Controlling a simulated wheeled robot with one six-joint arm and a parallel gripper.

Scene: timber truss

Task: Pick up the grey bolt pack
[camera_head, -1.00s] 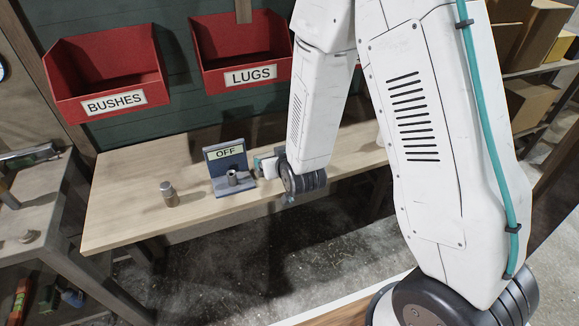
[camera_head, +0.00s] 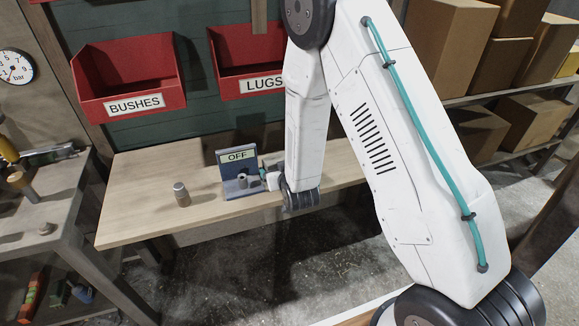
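I cannot make out a grey bolt pack for certain in this view. A blue stand with an OFF sign (camera_head: 237,156) is on the wooden bench, with a short grey hollow cylinder (camera_head: 243,181) at its front. My gripper (camera_head: 263,174) is just right of that cylinder, small and partly hidden by my wrist. I cannot tell whether its fingers are open or touch anything. A separate grey metal cylinder (camera_head: 181,194) stands upright on the bench, left of the stand.
Red bins marked BUSHES (camera_head: 130,80) and LUGS (camera_head: 248,68) hang above the wooden bench (camera_head: 130,212). A grey side table (camera_head: 50,205) with tools is at the left. Cardboard boxes (camera_head: 446,45) fill shelves at the right. The bench's left part is mostly clear.

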